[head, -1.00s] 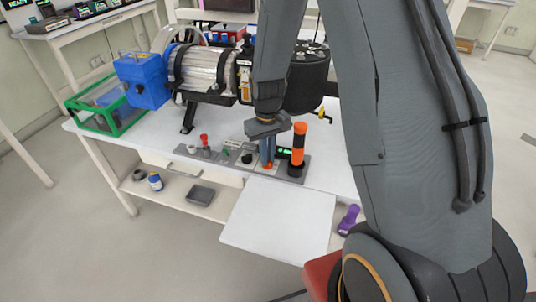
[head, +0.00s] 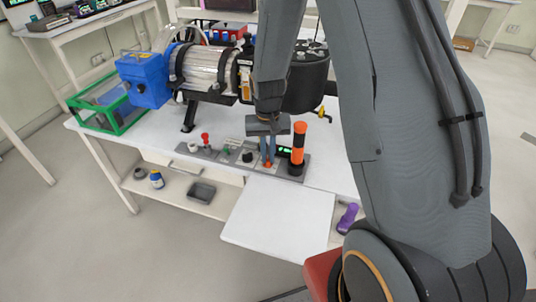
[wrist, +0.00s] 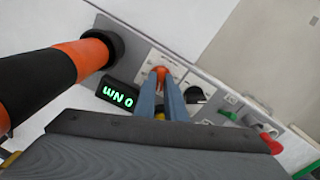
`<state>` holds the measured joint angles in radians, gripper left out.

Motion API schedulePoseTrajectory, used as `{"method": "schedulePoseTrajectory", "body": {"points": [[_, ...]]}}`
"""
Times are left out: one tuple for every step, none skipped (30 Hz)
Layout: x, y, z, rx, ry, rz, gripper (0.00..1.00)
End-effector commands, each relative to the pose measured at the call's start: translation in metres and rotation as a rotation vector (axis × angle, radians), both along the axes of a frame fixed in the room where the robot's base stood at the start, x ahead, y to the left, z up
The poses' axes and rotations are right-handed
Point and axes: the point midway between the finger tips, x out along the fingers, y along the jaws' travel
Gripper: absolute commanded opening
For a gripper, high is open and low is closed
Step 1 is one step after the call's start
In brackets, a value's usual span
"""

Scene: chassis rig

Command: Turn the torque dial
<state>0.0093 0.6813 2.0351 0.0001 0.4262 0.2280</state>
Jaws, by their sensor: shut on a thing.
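The torque dial appears to be the small orange knob (wrist: 159,70) on the grey control panel (head: 215,154); in the head view a bit of the orange knob (head: 268,165) shows below my fingers. My gripper (head: 268,158) points down with its blue fingers closed around the knob, also seen in the wrist view (wrist: 161,80). The fingers hide the knob's sides. A green-lit display (wrist: 118,95) beside it reads 0 Nm, upside down in the wrist view.
A tall black-and-orange handle (head: 298,148) stands close right of my gripper. A black knob (head: 248,157), a red-topped lever (head: 205,139) and other controls are to the left. A large motor rig (head: 205,68) stands behind. A bare white board (head: 278,212) lies in front.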

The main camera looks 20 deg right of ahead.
Motion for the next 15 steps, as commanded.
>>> {"method": "schedulePoseTrajectory", "body": {"points": [[0.0017,0.0000,0.0016,0.000,-0.004,0.000,0.00],[0.0018,0.0000,0.0016,0.000,-0.004,0.000,0.00],[0.0018,0.0000,0.0016,0.000,-0.004,0.001,0.00],[0.0018,0.0000,0.0016,0.000,-0.004,0.001,0.00],[0.0019,-0.0001,0.0016,0.000,-0.004,0.001,0.12],[0.0018,0.0000,0.0017,0.000,-0.004,0.001,0.19],[0.0017,0.0000,0.0016,0.000,-0.004,0.001,0.24],[0.0017,0.0000,0.0015,0.000,-0.004,0.001,0.29],[0.0014,0.0000,0.0013,0.000,-0.003,0.001,0.29],[0.0013,0.0000,0.0012,0.000,-0.003,0.001,0.29],[0.0012,0.0000,0.0011,0.000,-0.003,0.001,0.29],[0.0010,0.0001,0.0009,0.000,-0.003,0.001,0.29],[0.0010,0.0001,0.0009,0.001,-0.002,0.001,0.29],[0.0009,0.0001,0.0008,0.000,-0.002,0.001,0.29],[0.0008,0.0000,0.0007,0.000,-0.002,0.002,0.29]]}}
